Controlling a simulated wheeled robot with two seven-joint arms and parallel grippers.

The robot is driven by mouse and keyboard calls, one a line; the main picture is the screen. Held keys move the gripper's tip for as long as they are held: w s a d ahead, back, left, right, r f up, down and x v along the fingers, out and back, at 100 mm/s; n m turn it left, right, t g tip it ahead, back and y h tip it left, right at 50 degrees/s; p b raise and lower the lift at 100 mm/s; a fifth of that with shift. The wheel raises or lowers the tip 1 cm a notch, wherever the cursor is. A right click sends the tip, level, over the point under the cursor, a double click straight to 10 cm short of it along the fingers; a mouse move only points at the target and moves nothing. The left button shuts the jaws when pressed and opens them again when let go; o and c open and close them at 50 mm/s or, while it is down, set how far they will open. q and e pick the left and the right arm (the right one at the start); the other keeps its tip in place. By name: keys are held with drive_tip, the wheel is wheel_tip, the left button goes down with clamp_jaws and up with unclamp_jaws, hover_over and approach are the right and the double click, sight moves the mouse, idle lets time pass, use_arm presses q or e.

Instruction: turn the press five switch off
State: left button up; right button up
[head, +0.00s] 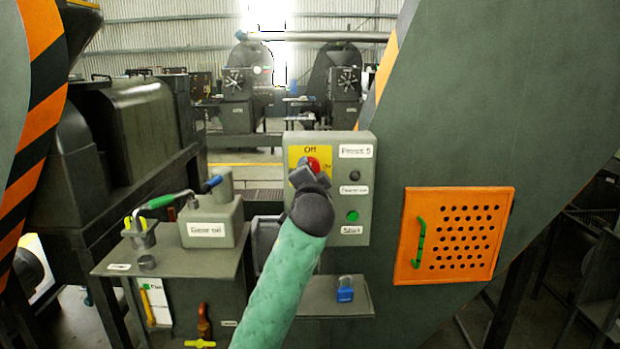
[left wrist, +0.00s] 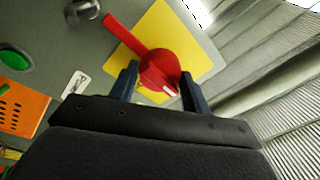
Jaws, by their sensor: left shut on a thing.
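The press five box (head: 363,215) is a grey panel labelled "Press 5". It has a yellow plate (head: 294,153) with "Off" printed at the top and a partly hidden label to the right. The red rotary switch (head: 314,162) sits on this plate, partly covered by my left gripper (head: 308,174). In the left wrist view the switch (left wrist: 157,66) is between the two dark fingers of my left gripper (left wrist: 158,82), which is shut on it. Its red bar points to the upper left there, and a white mark shows at the opposite end. My right gripper is not in view.
A blue padlock (head: 345,290) lies on a small shelf. An orange perforated door (head: 458,236) is at right. A bench with a grey box (head: 211,222) stands at left.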

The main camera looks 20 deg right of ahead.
use_arm(q)
drive_tip(key=shift+f, duration=0.15)
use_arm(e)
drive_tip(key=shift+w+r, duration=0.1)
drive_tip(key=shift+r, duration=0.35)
use_arm(q)
drive_tip(key=o, duration=1)
drive_tip(key=shift+s, duration=0.2)
drive_tip(key=b+v, duration=0.2)
drive_tip(key=v, duration=0.5)
drive_tip(key=shift+s+b, duration=0.2)
drive_tip(key=shift+b, duration=0.1)
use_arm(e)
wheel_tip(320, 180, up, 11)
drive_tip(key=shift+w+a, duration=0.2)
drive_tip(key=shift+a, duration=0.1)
